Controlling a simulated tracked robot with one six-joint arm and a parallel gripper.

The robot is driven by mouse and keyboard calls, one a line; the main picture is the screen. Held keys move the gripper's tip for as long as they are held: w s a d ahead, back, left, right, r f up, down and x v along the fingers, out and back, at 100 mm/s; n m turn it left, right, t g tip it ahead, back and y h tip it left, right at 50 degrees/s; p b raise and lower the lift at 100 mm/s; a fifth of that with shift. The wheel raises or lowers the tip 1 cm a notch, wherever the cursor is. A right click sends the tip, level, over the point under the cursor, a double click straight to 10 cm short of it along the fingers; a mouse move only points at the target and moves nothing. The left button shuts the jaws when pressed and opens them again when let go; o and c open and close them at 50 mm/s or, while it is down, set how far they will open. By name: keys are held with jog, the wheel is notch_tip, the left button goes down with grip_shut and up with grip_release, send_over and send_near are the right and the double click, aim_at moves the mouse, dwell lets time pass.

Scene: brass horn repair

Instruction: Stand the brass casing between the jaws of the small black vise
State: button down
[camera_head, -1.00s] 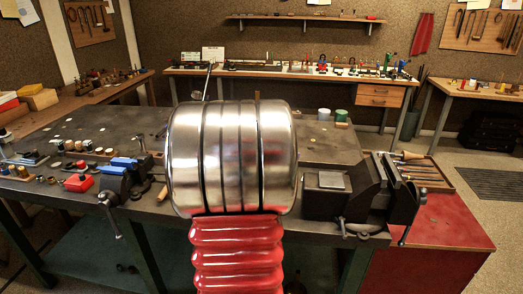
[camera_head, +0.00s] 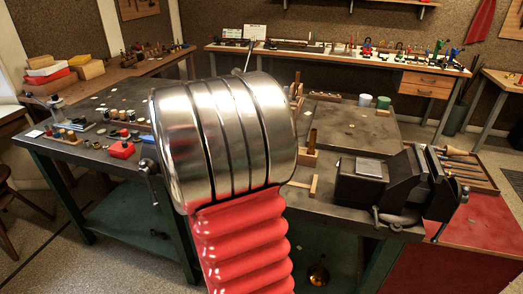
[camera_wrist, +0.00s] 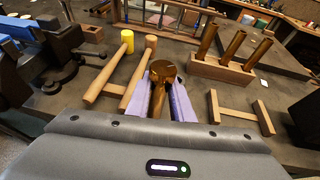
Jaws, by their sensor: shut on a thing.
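In the wrist view, my gripper (camera_wrist: 164,92) has pale purple finger pads shut on a brass casing (camera_wrist: 161,73). The casing's round end faces the camera and its body lies between the pads; its far end is hidden. A black vise with blue jaws (camera_wrist: 30,27) stands at the upper left of that view, apart from the casing and partly cut off by the picture edge. In the head view my arm covers my gripper, the held casing and nearly all of the small black vise; only its handle (camera_head: 149,178) shows left of the arm.
A wooden block (camera_wrist: 222,68) holds several upright brass tubes to the right. Wooden mallets (camera_wrist: 127,42) lie between vise and casing. A wooden H-shaped piece (camera_wrist: 240,113) lies at right. A large dark vise (camera_head: 408,180) stands at the bench's right end.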

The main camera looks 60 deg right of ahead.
jog(key=w+a+f+n+t+y, duration=0.25)
jog(key=w+a, duration=0.35)
jog(key=a, duration=0.4)
jog(key=w+a+f+n+t+y, duration=0.1)
jog(key=w+a+n+t, duration=0.2)
jog(key=w+a, duration=0.55)
jog(key=a+f+n+t+y, duration=0.1)
jog(key=a+n+y, duration=0.1)
jog(key=a, duration=1.1)
jog(key=w+a+n+t+y, duration=0.1)
jog(key=a+n+t+y, duration=0.1)
jog(key=a, duration=1.1)
jog(key=shift+a+f+n+y, duration=0.25)
jog(key=shift+f+n+y, duration=0.1)
jog(key=shift+n+y, duration=0.3)
jog(key=shift+w, duration=0.3)
